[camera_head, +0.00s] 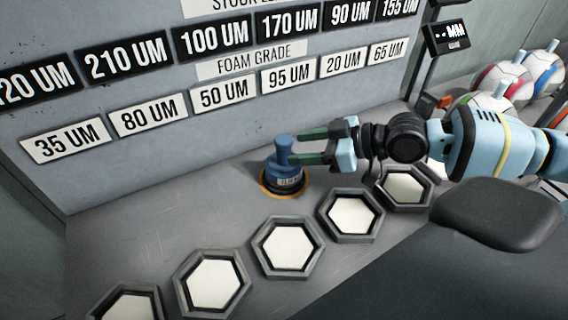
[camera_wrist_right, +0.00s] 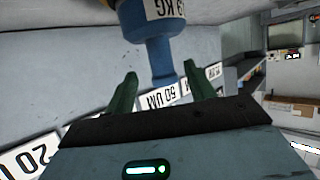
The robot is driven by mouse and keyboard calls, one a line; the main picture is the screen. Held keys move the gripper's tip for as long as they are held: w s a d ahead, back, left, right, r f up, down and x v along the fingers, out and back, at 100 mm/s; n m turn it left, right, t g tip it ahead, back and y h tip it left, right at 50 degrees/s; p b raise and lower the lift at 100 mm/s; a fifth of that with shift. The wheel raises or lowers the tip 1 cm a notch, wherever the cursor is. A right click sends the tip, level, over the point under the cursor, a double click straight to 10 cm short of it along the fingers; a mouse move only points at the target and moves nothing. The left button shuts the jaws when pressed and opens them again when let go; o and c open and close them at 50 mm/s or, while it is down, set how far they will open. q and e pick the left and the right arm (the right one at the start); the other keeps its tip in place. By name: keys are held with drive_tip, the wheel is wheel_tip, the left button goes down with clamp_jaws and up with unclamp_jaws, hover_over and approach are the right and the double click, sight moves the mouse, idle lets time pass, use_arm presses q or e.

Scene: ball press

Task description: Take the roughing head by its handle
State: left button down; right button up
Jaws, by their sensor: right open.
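The roughing head (camera_head: 284,180) is a blue piece with a knobbed handle on top and a white weight label. It stands upright on an orange-ringed spot on the grey bench. My right gripper (camera_head: 292,156) reaches in from the right with its green fingers at the height of the handle. In the right wrist view the blue handle (camera_wrist_right: 162,62) lies ahead of and between the open green fingertips (camera_wrist_right: 160,85). I cannot tell whether either finger touches it. My left gripper is not in view.
Several hexagonal trays with white pads, one of them at the middle (camera_head: 290,247), line the bench front. A panel (camera_head: 210,120) with grade labels rises behind. Coloured balls (camera_head: 503,80) sit at the right. The bench left of the head is clear.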

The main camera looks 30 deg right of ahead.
sight(291, 146)
drive_tip(key=x, duration=0.1)
drive_tip(key=p+x, duration=0.1)
drive_tip(key=x, duration=0.1)
drive_tip(key=shift+w+a+r, duration=0.1)
drive_tip(key=shift+a+r, duration=0.1)
drive_tip(key=shift+x, duration=0.9)
drive_tip(key=shift+f, duration=0.15)
clamp_jaws()
idle(0.5)
drive_tip(key=shift+r, duration=0.2)
